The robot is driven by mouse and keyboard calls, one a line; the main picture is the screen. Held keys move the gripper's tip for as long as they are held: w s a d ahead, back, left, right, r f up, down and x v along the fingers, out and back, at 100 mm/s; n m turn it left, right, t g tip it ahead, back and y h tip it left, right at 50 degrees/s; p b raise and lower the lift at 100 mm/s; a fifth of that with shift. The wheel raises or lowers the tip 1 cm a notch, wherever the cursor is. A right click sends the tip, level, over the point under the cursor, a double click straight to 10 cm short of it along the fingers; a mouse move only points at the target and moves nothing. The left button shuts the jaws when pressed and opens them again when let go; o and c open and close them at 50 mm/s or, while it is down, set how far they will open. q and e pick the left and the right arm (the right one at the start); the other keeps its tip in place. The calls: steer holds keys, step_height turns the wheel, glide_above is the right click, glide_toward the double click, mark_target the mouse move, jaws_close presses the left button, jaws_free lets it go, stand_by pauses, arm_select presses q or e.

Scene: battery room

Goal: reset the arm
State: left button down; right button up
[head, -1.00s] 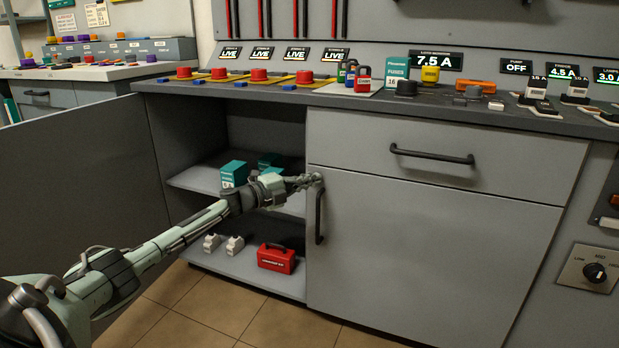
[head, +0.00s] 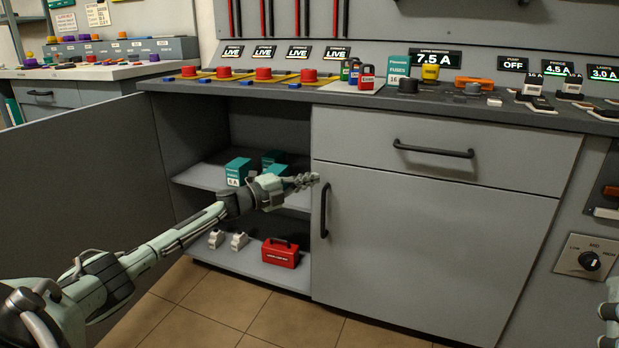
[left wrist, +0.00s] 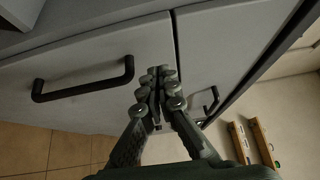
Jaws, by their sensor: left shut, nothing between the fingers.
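My left gripper (head: 306,181) is shut and empty. In the head view its tips appear just above and left of the upright black handle (head: 325,210) of the closed grey cupboard door (head: 430,240). The left wrist view shows its fingers (left wrist: 160,78) together in front of grey cabinet fronts; I cannot tell whether they touch. My left arm reaches in from the lower left, across the open cupboard bay. A pale piece of my right arm or gripper (head: 610,313) shows at the right edge, cut off by the frame.
An open door (head: 80,190) stands at the left. Teal boxes (head: 237,171) sit on the upper shelf, a red case (head: 281,253) below. The drawer handle (head: 433,149) juts out. Red buttons (head: 263,74) line the worktop. Tiled floor (head: 215,305) is clear.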

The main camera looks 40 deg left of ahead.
arm_select(q)
steer(key=s+a, duration=0.4)
steer(key=a, duration=0.4)
steer(key=shift+s+a+f, duration=0.15)
steer(key=shift+s+f, duration=0.05)
steer(key=shift+s, duration=0.05)
arm_select(e)
steer(key=shift+d+r+t+y, duration=0.1)
steer(key=shift+r+t+y, duration=0.15)
steer(key=shift+t+y, duration=0.15)
steer(key=shift+s+h, duration=0.1)
steer(key=shift+h, duration=0.2)
